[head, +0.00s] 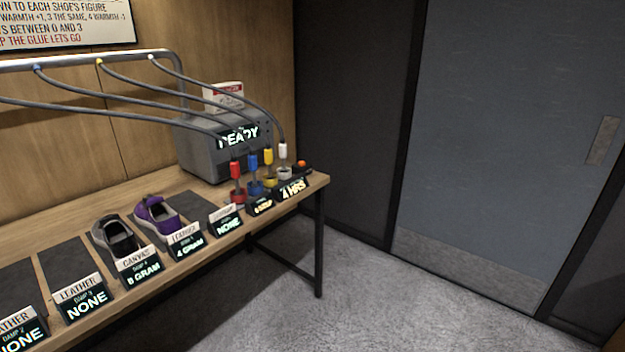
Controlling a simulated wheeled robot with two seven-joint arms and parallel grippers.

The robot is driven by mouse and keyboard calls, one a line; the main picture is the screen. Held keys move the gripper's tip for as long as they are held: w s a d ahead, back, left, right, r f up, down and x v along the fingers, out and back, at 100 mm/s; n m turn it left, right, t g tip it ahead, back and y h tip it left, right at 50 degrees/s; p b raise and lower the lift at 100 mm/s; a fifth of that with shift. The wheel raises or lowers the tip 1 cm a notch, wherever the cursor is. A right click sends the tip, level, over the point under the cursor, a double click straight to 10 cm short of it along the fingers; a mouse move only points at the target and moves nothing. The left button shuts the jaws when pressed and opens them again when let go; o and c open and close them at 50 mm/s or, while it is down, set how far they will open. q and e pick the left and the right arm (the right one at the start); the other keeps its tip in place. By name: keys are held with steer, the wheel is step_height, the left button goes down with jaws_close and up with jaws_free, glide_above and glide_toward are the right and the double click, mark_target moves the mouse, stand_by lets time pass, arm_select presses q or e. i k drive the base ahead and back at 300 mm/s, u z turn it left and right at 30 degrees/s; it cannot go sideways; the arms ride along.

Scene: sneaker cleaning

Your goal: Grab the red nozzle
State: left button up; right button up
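The red nozzle (236,170) stands upright in a red holder (238,196) near the right end of the wooden table. It is the leftmost of the row of coloured nozzles, and a grey hose runs to it from the left. A blue nozzle (253,160), a yellow nozzle (268,157) and a white nozzle (283,151) stand to its right. Neither of my grippers shows in the head view.
A grey machine (205,147) reading "READY" stands behind the nozzles. A grey shoe (115,237) and a purple shoe (158,215) sit on dark mats behind label signs. Hoses hang from a metal rail (90,60). The floor (390,310) at right is clear.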

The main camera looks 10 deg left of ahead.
mark_target(234, 165)
steer(key=z, duration=0.75)
steer(key=i, duration=2.4)
steer(key=u, duration=0.3)
